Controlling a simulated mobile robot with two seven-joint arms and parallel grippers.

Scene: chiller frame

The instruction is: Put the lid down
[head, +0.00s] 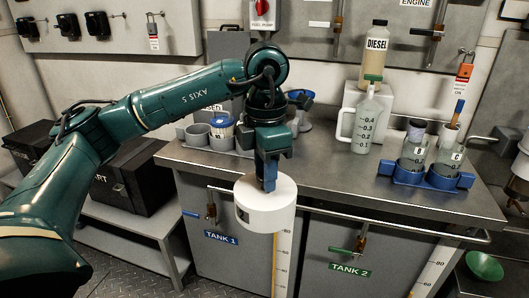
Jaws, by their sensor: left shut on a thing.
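The lid (265,212) is a round white piece with a dark mark on its left side. My left gripper (269,184) points down and is shut on the middle of the lid's top. The lid shows in front of the workbench's front edge, over the TANK 1 front in the picture; its exact height is hard to tell. My right gripper is not in view.
The metal workbench (330,180) carries a grey tray with cups (196,135), a measuring jug (368,122), a DIESEL bottle (376,50) and a blue rack (425,179) with two bottles. Black cases (130,175) stand on a low bench at left. A rail runs along the bench front.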

